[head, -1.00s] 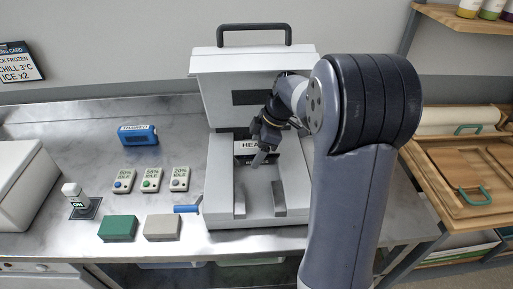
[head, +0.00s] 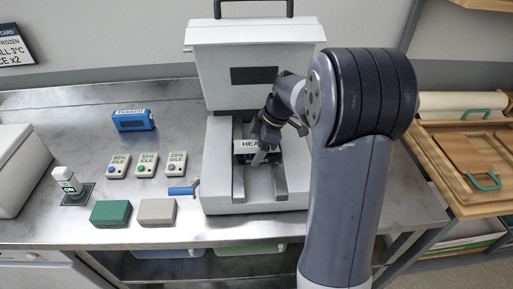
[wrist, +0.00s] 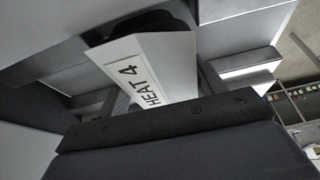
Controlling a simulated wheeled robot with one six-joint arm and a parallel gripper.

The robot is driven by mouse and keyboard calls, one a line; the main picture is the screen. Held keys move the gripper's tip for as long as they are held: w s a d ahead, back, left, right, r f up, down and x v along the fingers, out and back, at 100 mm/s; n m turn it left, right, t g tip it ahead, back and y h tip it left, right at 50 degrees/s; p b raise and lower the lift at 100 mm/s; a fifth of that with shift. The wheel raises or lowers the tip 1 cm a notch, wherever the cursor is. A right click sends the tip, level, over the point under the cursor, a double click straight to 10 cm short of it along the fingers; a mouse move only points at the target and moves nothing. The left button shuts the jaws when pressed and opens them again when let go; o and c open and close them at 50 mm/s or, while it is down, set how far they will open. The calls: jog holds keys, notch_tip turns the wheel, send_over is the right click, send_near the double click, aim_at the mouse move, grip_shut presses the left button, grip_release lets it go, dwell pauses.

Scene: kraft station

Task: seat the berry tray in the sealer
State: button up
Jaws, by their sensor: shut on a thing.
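The sealer (head: 254,40) is a white machine on the bench with its lid raised. A pale piece labelled HEAT 4 (wrist: 170,55), apparently the berry tray, lies between the fingers of my gripper (wrist: 160,95) in the wrist view. A dark mass shows along its top edge, too dark to make out as berries. In the head view the tray's label (head: 249,142) is inside the sealer's open front, under the lid. My gripper (head: 261,157) is shut on it there, from the right. Whether the tray touches the sealer bed is hidden.
The sealer's grey rails (head: 239,183) flank a slot below. To the left are a blue box (head: 133,122), several small IDLE boxes (head: 148,166), a blue handle (head: 183,190), green (head: 111,213) and beige (head: 157,211) blocks, and a white cylinder (head: 66,180).

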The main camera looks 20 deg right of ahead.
jog(key=o, duration=1.1)
jog(key=shift+o, duration=0.6)
jog(key=shift+f, duration=0.1)
jog(key=shift+o, duration=0.6)
jog(key=shift+r+p, duration=2.9)
jog(key=shift+r, duration=1.7)
jog(key=shift+f, duration=0.2)
